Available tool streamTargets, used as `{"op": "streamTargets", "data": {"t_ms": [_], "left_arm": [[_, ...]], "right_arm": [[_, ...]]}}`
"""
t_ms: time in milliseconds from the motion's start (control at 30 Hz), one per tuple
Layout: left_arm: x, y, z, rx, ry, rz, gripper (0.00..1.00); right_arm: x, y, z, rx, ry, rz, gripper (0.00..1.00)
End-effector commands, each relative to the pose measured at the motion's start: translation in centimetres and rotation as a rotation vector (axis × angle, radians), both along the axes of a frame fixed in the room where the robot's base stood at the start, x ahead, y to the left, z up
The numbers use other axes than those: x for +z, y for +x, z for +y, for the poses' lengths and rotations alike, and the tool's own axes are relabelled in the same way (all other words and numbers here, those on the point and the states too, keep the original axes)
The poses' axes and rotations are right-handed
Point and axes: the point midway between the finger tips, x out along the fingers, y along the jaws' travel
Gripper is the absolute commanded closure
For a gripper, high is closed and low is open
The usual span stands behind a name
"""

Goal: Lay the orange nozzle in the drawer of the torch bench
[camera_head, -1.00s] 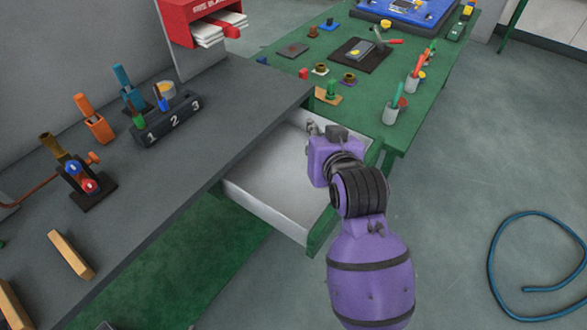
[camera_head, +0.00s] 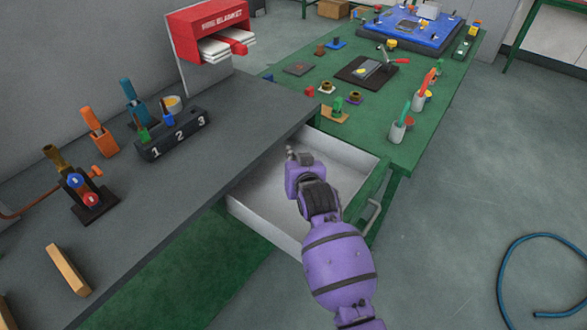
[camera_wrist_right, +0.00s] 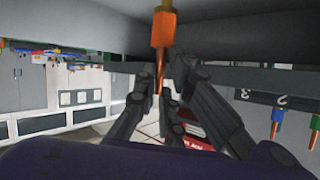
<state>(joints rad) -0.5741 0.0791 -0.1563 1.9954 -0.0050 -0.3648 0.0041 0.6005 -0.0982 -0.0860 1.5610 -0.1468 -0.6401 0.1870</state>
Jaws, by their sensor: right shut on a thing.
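The bench drawer (camera_head: 345,168) stands pulled out, with pale inner walls, a green front and a metal handle. Its visible floor looks bare. My right gripper (camera_head: 291,153) is over the drawer opening in the head view, and its height above the floor is hard to judge. In the right wrist view my right gripper (camera_wrist_right: 168,62) is shut on the orange nozzle (camera_wrist_right: 162,30), which has a brass-coloured end. The nozzle is hidden or too small to make out in the head view. My left gripper is not in view.
The grey benchtop (camera_head: 225,120) adjoins the drawer's left side and carries a numbered rack (camera_head: 172,138), an orange holder (camera_head: 104,144) and a black stand (camera_head: 94,207). The green table (camera_head: 375,125) with cups and small parts lies beyond. A blue hose (camera_head: 505,270) lies on the floor.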

Motion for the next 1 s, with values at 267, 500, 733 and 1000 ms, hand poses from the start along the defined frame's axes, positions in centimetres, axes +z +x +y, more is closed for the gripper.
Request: {"op": "streamTargets", "data": {"t_ms": [267, 500, 733, 1000], "left_arm": [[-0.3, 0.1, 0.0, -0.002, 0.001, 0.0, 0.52], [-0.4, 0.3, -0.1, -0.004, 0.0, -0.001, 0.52], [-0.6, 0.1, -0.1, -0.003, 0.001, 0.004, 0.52], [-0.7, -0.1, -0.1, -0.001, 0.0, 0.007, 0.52]], "right_arm": [[-3.0, 0.6, 0.1, -0.001, -0.001, 0.003, 1.0], [-3.6, 0.7, 0.1, 0.0, 0.001, -0.003, 1.0], [-4.1, 0.6, 0.1, 0.0, 0.0, -0.001, 1.0], [-4.0, 0.6, 0.1, 0.0, 0.0, -0.001, 0.72]]}}
